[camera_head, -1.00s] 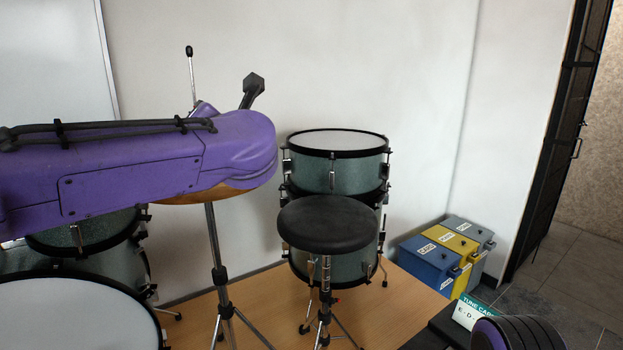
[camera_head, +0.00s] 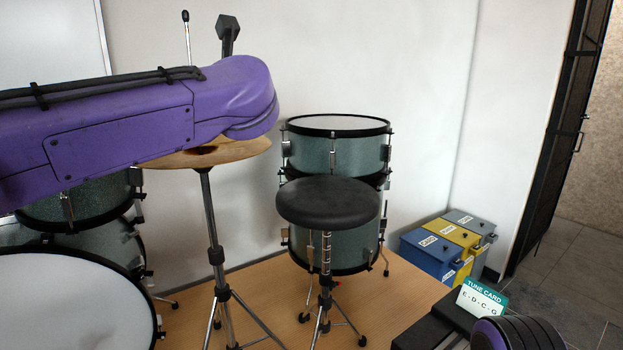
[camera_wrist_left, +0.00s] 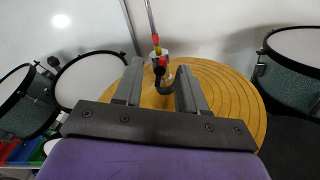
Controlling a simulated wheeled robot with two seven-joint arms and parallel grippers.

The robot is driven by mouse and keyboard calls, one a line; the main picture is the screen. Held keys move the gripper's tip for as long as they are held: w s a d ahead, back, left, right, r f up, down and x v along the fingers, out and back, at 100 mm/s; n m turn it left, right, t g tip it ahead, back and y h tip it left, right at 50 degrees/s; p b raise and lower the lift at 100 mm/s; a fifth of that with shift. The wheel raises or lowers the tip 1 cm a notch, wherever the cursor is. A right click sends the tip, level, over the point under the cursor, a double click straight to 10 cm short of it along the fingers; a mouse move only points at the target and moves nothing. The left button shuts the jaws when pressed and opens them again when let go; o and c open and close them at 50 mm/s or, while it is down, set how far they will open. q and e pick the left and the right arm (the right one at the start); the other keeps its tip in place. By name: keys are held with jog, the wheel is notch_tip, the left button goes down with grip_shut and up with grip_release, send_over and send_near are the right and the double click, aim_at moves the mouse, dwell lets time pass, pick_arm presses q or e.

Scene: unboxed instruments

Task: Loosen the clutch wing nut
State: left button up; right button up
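The wooden-coloured cymbal (camera_head: 240,151) sits on a chrome stand (camera_head: 211,215) at the left of the head view. A thin rod (camera_head: 187,35) rises above it. In the left wrist view the clutch (camera_wrist_left: 160,66), with red, yellow and black parts, stands on the rod over the cymbal (camera_wrist_left: 225,85). The wing nut cannot be told clearly from these small parts. My left gripper (camera_wrist_left: 158,88) is open, its two grey fingers apart on either side of the clutch's line of sight. Contact cannot be seen. In the head view my purple left arm hides the clutch. My right gripper is not in view.
A round black stool (camera_head: 328,203) and green drums (camera_head: 333,150) stand right of the cymbal stand. More drums (camera_head: 65,300) are at the left. Several lidded bins (camera_head: 430,252) and a tune card (camera_head: 482,298) are at the right.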

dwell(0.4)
pick_arm(q)
jog(key=shift+s+d+f, duration=0.1)
jog(key=shift+s, duration=0.1)
jog(key=b+v, duration=0.2)
jog(key=v, duration=0.3)
jog(key=shift+w, duration=0.1)
jog(key=shift+s+d, duration=0.2)
jog(key=shift+s, duration=0.15)
